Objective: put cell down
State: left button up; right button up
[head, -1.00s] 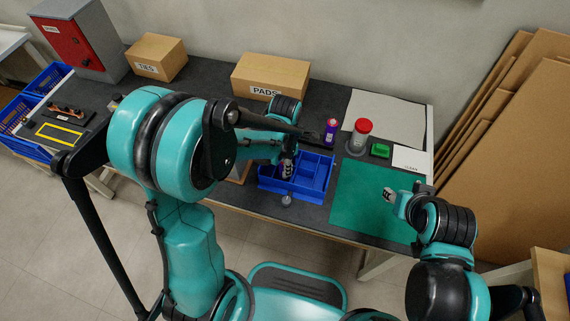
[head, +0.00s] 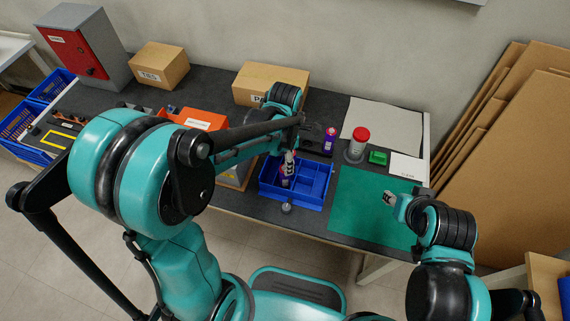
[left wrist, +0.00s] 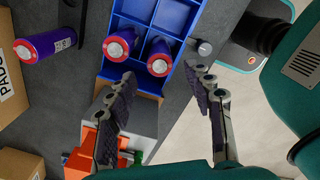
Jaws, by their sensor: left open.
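Two purple cells with red-rimmed silver tops stand in the blue divided tray (head: 322,187). In the left wrist view the tray (left wrist: 180,14) has one cell (left wrist: 120,45) in a compartment and another cell (left wrist: 160,57) beside it in the neighbouring one. My left gripper (left wrist: 165,78) is open, its fingers apart on either side of the second cell's near end, with nothing held.
Another purple cell (head: 329,141) stands behind the tray, near a red-capped bottle (head: 360,137) and green block (head: 378,157). The green mat (head: 365,212) is clear. A PADS box (head: 245,86), TIES box (head: 160,66) and orange-topped unit (head: 200,119) stand at the left.

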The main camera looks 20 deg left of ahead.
pick_arm(q)
notch_tip(320, 180, up, 4)
jog(key=shift+f+p, duration=0.1)
jog(key=shift+p, duration=0.4)
jog(key=shift+s+r, duration=0.1)
jog(key=shift+r, duration=0.25)
jog(key=s+a+r+m+t, duration=0.2)
jog(key=s+m, duration=0.3)
jog(key=m, duration=0.7)
jog(key=s+a+r+m+t, duration=0.2)
jog(key=s+r+m+t, duration=0.3)
jog(key=m, duration=0.7)
jog(key=shift+a+r, duration=0.2)
jog(key=shift+a, duration=0.15)
